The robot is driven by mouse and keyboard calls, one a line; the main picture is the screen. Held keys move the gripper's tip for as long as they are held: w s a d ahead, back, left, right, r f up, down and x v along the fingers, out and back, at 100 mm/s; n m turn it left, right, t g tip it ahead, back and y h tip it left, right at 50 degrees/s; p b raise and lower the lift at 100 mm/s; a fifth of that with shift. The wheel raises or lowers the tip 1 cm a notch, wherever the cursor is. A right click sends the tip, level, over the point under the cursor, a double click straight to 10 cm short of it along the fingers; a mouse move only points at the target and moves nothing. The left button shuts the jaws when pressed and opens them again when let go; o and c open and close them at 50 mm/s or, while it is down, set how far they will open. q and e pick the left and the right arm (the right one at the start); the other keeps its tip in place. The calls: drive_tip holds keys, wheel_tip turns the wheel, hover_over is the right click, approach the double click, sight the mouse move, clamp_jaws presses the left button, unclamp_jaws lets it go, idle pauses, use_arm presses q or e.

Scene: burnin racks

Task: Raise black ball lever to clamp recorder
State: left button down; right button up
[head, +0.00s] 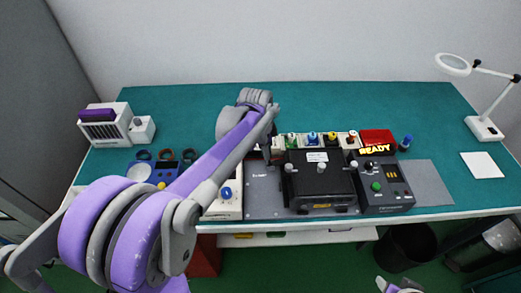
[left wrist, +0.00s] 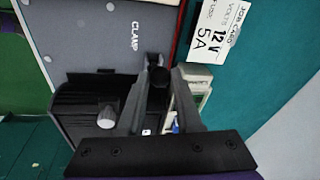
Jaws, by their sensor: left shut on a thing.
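The recorder (head: 318,180) is a black box with pale knobs on a grey base plate (head: 262,198); part of it shows in the left wrist view (left wrist: 75,112). My left gripper (head: 268,148) is at the recorder's left rear side. In the left wrist view my left gripper (left wrist: 158,85) is shut on the black ball (left wrist: 159,76) of the lever, beside the plate's "CLAMP" label (left wrist: 134,35). The lever's rod is mostly hidden by the fingers. My right gripper (head: 395,286) is partly visible at the bottom edge; its jaws are unclear.
A control box (head: 386,187) with a lit "READY" display stands right of the recorder. Several coloured terminals (head: 312,138) line up behind it. A job card reading 12V 5A (left wrist: 213,30) lies near the gripper. The green table (head: 190,115) is clear at the back.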

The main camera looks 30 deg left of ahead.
use_arm(q)
drive_tip(key=shift+w+d+r+g+y+b, duration=0.1)
drive_tip(key=shift+w+d+g+y+b, duration=0.05)
drive_tip(key=shift+w+d+g+y, duration=0.4)
drive_tip(key=shift+w+d+g+y+b, duration=0.2)
drive_tip(key=shift+d+y, duration=0.25)
drive_tip(key=shift+y, duration=0.3)
drive_tip(key=shift+s, duration=0.1)
drive_tip(key=c, duration=0.6)
unclamp_jaws()
drive_tip(key=shift+r, duration=0.1)
drive_tip(key=v, duration=1)
drive_tip(key=shift+d+r+p, duration=0.15)
drive_tip(key=shift+r+p, duration=0.15)
